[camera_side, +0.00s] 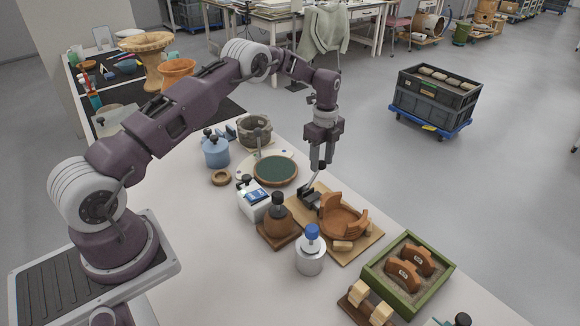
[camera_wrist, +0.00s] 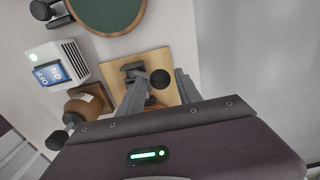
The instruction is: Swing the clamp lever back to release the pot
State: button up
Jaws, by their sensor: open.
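The pot (camera_side: 343,222), an orange-brown clay bowl with upright sherds, sits on a wooden board (camera_side: 369,238); my gripper hides most of it in the wrist view. A dark toggle clamp (camera_side: 309,198) stands at the board's left end beside the pot, and shows in the wrist view (camera_wrist: 131,70). Its lever's round black knob (camera_wrist: 160,79) appears between my fingers in the wrist view. My gripper (camera_side: 321,169) points down over the clamp, its fingers (camera_wrist: 160,84) apart and open. I cannot tell whether a finger touches the lever.
A round green-topped turntable (camera_side: 275,170) lies behind. A green sand tray (camera_side: 447,266) with sherds is at right.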

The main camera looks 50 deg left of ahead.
notch_tip(320, 180, down, 2)
jog(key=shift+s+f, duration=0.1)
jog(key=shift+s+r, duration=0.45)
jog(key=shift+s, duration=0.25)
jog(key=shift+s+r, duration=0.4)
jog(key=shift+s, duration=0.3)
jog(key=shift+s+r, duration=0.15)
jog(key=shift+s, duration=0.5)
jog(key=shift+s+r, duration=0.15)
jog(key=shift+s, duration=0.5)
jog(key=shift+s+f, duration=0.4)
jog(key=shift+s, duration=0.7)
jog(key=shift+s+f, duration=0.45)
jog(key=shift+s, duration=0.6)
jog(key=shift+s+f, duration=0.4)
jog(key=shift+s, duration=0.7)
jog(key=shift+r, duration=2.75)
